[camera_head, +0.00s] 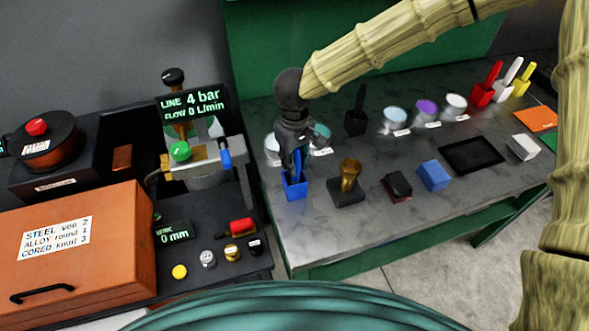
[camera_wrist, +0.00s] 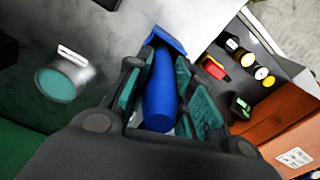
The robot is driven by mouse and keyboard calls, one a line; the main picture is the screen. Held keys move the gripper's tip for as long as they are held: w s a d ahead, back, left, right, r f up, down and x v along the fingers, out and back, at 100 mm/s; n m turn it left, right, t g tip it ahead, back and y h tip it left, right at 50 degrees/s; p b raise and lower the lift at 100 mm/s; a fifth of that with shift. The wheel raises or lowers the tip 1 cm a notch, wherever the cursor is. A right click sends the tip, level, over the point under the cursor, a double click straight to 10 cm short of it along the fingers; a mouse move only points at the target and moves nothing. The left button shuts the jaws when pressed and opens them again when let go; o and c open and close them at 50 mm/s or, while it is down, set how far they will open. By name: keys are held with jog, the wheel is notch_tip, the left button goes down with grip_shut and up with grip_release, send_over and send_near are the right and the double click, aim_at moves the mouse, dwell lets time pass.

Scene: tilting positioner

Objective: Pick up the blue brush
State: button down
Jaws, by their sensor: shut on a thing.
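The blue brush is in my gripper at the left end of the grey table. In the head view its blue handle (camera_head: 297,162) shows below my gripper (camera_head: 294,150), above a blue block-shaped part (camera_head: 295,187). In the wrist view the thick blue handle (camera_wrist: 160,90) runs between the two teal-padded fingers of my gripper (camera_wrist: 167,88), and the blue block-shaped part (camera_wrist: 166,40) shows beyond. My gripper points down and is shut on the handle. I cannot tell whether the brush is clear of the table.
A black brush (camera_head: 357,115) and several cups, including a purple one (camera_head: 427,109), stand behind. A black control bench with an orange case (camera_head: 80,245) is left.

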notch_tip(320, 180, up, 10)
jog(key=shift+b, duration=1.1)
jog(key=shift+f, duration=0.1)
dwell(0.9)
